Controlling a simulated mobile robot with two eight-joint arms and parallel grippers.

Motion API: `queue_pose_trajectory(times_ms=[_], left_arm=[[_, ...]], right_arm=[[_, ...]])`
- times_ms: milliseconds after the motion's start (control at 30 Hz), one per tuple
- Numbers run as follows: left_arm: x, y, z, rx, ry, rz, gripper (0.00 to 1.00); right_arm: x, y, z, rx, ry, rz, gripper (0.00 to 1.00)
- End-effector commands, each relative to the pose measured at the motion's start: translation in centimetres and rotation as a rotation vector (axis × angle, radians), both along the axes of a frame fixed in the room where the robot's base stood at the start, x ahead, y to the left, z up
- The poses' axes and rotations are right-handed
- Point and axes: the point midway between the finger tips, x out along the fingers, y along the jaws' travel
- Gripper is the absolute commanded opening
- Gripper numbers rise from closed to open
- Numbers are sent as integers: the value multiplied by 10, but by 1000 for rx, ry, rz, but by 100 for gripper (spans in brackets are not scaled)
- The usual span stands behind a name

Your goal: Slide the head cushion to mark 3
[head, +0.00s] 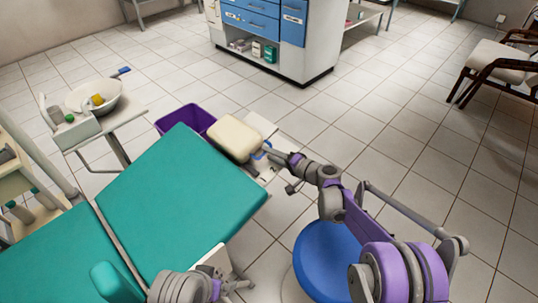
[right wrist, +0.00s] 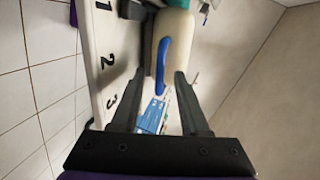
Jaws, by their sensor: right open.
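The cream head cushion (head: 235,138) is at the far end of the teal dental chair (head: 170,195). In the right wrist view the cushion (right wrist: 174,30) has a blue handle (right wrist: 162,65) on its near face. A white strip (right wrist: 92,75) beside it bears marks 1, 2 and 3; the cushion's body is level with about 1 and 2, and mark 3 is nearest me. My right gripper (head: 278,158) is open, its fingers (right wrist: 158,76) apart with the handle's near end between or just beyond their tips; contact cannot be told. My left gripper (head: 240,284) is partly seen at the bottom edge, its jaws unclear.
A purple bin (head: 185,120) stands beyond the chair. A basin (head: 97,97) on a stand is to the left. A blue stool (head: 325,262) is under my right arm. A blue-and-white cabinet (head: 272,40) stands at the back.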

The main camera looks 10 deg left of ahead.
Motion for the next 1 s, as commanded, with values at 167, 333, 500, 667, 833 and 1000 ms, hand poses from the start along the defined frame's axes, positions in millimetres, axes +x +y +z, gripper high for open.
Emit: queue_pose_trajectory(times_ms=[167, 333, 500, 667, 833, 1000], left_arm=[[0, 0, -3, 0, 1, 0, 100], [1, 0, -3, 0, 1, 0, 100], [1, 0, -3, 0, 1, 0, 100], [1, 0, -3, 0, 1, 0, 100], [1, 0, -3, 0, 1, 0, 100], [1, 0, -3, 0, 1, 0, 100]], right_arm=[[7, 11, -3, -1, 0, -1, 45], [8, 13, -3, -1, 0, -1, 45], [8, 13, -3, -1, 0, -1, 38], [8, 13, -3, -1, 0, -1, 9], [8, 13, -3, -1, 0, -1, 0], [8, 13, -3, -1, 0, -1, 0]])
